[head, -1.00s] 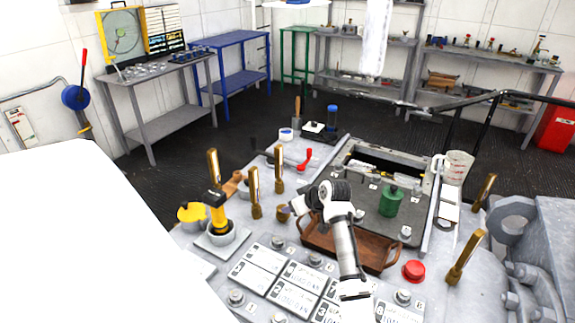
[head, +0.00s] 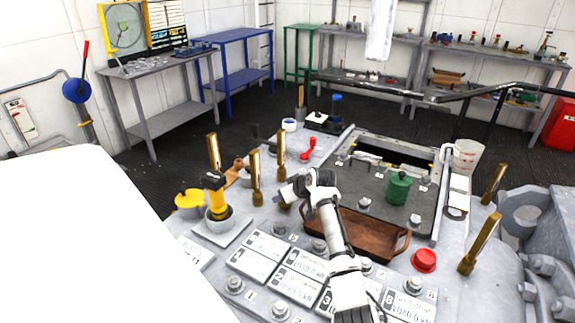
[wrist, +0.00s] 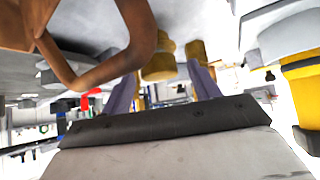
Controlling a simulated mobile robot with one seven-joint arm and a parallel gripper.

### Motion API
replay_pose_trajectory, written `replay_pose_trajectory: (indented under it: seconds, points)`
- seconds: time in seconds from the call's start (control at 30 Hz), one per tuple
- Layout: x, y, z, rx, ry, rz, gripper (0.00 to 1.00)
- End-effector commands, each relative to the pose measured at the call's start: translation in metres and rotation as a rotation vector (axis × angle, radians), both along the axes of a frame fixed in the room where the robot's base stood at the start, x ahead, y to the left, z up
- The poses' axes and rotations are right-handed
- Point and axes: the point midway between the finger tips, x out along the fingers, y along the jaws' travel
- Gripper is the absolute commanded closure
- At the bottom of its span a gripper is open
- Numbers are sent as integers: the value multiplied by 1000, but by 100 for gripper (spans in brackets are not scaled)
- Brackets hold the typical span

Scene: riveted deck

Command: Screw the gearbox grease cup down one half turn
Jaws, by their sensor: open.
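A short brass cup (head: 285,205), which looks like the grease cup, stands on the grey deck left of the brown tray. My gripper (head: 279,199) is just at it and hides part of it in the head view. In the wrist view the two purple-grey fingers (wrist: 163,72) stand apart. A round brass piece (wrist: 158,64) shows between and beyond them; I cannot tell whether a finger touches it. A second brass piece (wrist: 197,52) is close to the right finger.
Tall brass handles (head: 256,175) stand close left of and behind my gripper. A yellow-and-black tool (head: 217,195) stands in a grey cup further left. The brown tray (head: 370,243) lies under my forearm. A red cap (head: 425,260) and a green canister (head: 398,188) are to the right.

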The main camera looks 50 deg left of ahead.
Motion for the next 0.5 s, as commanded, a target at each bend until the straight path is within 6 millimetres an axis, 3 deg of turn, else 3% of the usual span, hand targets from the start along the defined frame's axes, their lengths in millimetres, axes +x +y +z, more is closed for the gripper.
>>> replay_pose_trajectory:
  seconds: [0.07,0.37,0.5]
  points:
    - [0,0,0,0,0,0,42]
    - [0,0,0,0,0,0,81]
    - [0,0,0,0,1,-2,84]
